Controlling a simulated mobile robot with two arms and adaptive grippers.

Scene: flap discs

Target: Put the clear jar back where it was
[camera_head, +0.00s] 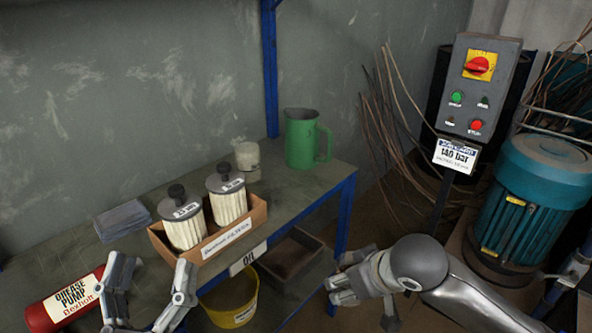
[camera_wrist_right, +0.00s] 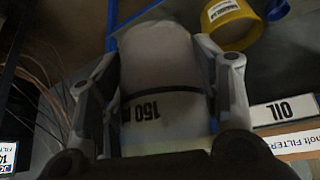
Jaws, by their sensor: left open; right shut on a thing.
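In the wrist view, a pale, cloudy jar (camera_wrist_right: 160,60) with a dark band and the mark "150" sits between the fingers of my right gripper (camera_wrist_right: 160,85), which is shut on it. In the head view, my right gripper (camera_head: 345,283) is off the right front of the workbench; the jar is hardly distinguishable there. Another small whitish, see-through vessel (camera_head: 247,158) stands at the back of the bench, left of the green jug (camera_head: 305,138). My left gripper (camera_head: 152,268) is open and empty, in front of the filter box (camera_head: 238,243).
The workbench (camera_head: 285,200) has bare room in front of the jug. Two lidded filters (camera_head: 184,222) stand in the box. A red grease pump (camera_head: 70,298) lies at left. A yellow bucket (camera_head: 232,302) and dark tray (camera_head: 290,255) are lower. A control post (camera_head: 480,85) stands right.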

